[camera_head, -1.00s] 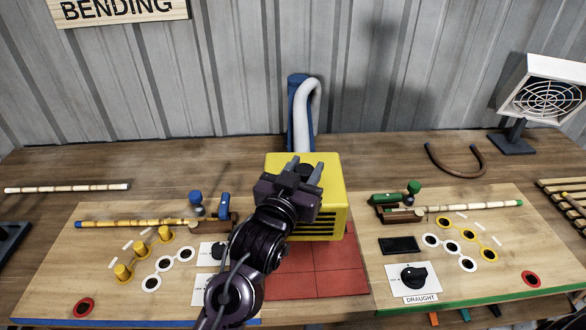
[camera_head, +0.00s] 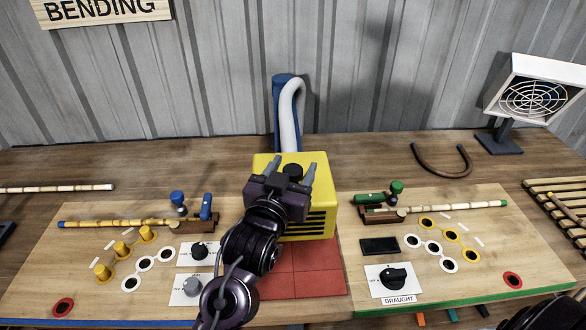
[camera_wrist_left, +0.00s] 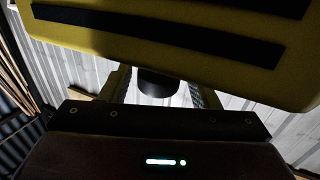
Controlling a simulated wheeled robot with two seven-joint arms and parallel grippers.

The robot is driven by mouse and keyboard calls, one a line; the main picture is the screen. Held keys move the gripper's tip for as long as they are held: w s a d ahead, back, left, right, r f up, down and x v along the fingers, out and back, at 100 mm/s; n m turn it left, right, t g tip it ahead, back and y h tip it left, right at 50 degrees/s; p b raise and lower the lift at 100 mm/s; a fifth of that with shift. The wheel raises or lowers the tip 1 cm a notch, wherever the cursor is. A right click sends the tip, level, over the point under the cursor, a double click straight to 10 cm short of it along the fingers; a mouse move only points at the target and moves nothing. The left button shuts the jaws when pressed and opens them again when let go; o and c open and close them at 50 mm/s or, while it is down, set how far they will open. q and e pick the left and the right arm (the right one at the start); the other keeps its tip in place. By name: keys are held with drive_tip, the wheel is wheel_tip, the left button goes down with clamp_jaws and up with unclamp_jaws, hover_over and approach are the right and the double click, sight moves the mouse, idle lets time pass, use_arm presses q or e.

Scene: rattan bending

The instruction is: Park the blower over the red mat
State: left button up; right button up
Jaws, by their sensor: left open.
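The blower is a yellow box (camera_head: 322,222) with dark slots on its front and a dark knob on top. It stands over the back part of the red mat (camera_head: 310,278), whose front part shows bare. My left gripper (camera_head: 293,172) is at the top of the blower, its fingers spread apart on either side of the knob. In the left wrist view the dark knob (camera_wrist_left: 157,84) sits between the two fingers with gaps beside it, and the blower's yellow slotted face (camera_wrist_left: 190,38) fills the top. My right gripper is out of view.
A blue post (camera_head: 278,110) with a white hose (camera_head: 291,115) stands behind the blower. Bending boards with pegs and rattan lie left and right. A draught dial (camera_head: 396,278) is right of the mat. A fan (camera_head: 530,100) stands at the back right.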

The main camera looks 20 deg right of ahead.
use_arm(q)
drive_tip(key=shift+s+a, duration=0.2)
drive_tip(key=shift+s, duration=0.05)
drive_tip(key=b+v, duration=0.2)
drive_tip(key=v, duration=0.5)
drive_tip(key=shift+b, duration=0.4)
